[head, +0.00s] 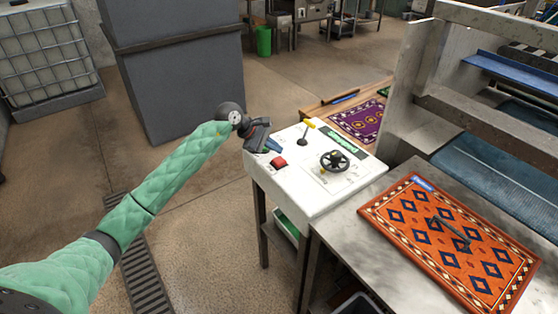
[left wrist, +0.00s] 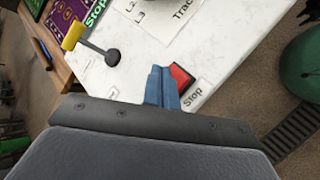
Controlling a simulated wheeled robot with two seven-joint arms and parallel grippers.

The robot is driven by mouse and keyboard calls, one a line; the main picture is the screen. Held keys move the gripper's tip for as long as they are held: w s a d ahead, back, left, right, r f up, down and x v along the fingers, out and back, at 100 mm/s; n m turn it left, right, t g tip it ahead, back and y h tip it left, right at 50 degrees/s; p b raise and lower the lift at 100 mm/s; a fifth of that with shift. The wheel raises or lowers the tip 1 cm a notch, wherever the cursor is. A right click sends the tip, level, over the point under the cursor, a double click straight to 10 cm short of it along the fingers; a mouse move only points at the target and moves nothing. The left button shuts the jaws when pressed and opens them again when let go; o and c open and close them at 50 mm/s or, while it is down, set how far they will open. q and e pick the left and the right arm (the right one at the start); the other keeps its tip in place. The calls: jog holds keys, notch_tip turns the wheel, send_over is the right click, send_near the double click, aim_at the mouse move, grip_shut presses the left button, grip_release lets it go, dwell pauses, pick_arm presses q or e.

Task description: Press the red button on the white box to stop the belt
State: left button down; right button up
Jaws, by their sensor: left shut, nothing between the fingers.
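The white box (head: 318,188) stands at the centre on a dark-legged stand. Its red button (head: 278,162) is near the left edge of the top; it also shows in the left wrist view (left wrist: 181,79), beside a "Stop" label. My left gripper (head: 273,146) is shut and empty, its blue fingertips just behind the button in the head view. In the left wrist view the fingertips (left wrist: 161,88) overlap the button's left side. I cannot tell whether they touch it. My right gripper is not in view.
A yellow-tipped lever (head: 305,130) and a black handwheel (head: 335,161) stand on the box top. An orange patterned rug (head: 440,265) lies on the metal table at right. A purple rug (head: 358,122) lies behind the box. Open floor is at left.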

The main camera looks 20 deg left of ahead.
aim_at(275, 160)
pick_arm(q)
jog(key=shift+r, duration=1.8)
